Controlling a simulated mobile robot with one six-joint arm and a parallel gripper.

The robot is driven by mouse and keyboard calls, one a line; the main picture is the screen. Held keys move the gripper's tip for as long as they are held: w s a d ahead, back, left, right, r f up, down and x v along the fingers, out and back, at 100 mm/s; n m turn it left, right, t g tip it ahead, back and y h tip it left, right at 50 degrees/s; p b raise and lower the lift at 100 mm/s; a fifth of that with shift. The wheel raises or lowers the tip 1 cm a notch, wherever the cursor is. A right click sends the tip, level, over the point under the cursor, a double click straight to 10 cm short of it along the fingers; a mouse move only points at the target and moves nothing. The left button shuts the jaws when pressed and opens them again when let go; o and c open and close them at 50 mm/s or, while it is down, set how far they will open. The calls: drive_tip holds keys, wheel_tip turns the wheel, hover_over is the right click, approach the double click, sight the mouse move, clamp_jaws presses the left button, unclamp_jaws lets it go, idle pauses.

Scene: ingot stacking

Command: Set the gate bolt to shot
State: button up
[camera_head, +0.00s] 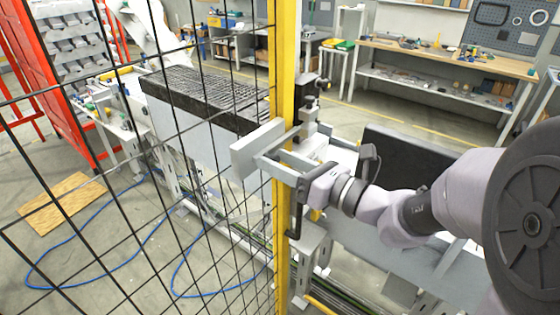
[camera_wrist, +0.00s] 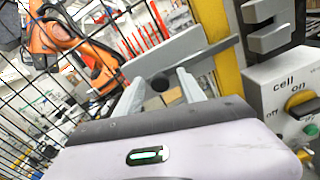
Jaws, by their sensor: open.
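The gate bolt is a grey bar (camera_wrist: 172,52) with a dark round knob (camera_wrist: 160,82) in the wrist view. In the head view the bar (camera_head: 256,148) lies across the mesh, mostly left of the yellow post (camera_head: 286,60). In the wrist view a thinner strip runs right to the post; I cannot tell whether it enters the slotted grey keeper (camera_wrist: 270,28). My gripper (camera_wrist: 159,88) is open, with its two fingers on either side of the knob. In the head view my gripper (camera_head: 275,155) reaches the bar from the right. Contact with the knob is not clear.
A white control box (camera_wrist: 285,95) with a yellow switch and green button is close on the right. Black mesh (camera_head: 130,190) fills the left. A black handle (camera_head: 296,210) hangs on the post below my gripper. An orange robot arm (camera_wrist: 75,45) stands behind the mesh.

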clamp_jaws()
idle(1.4)
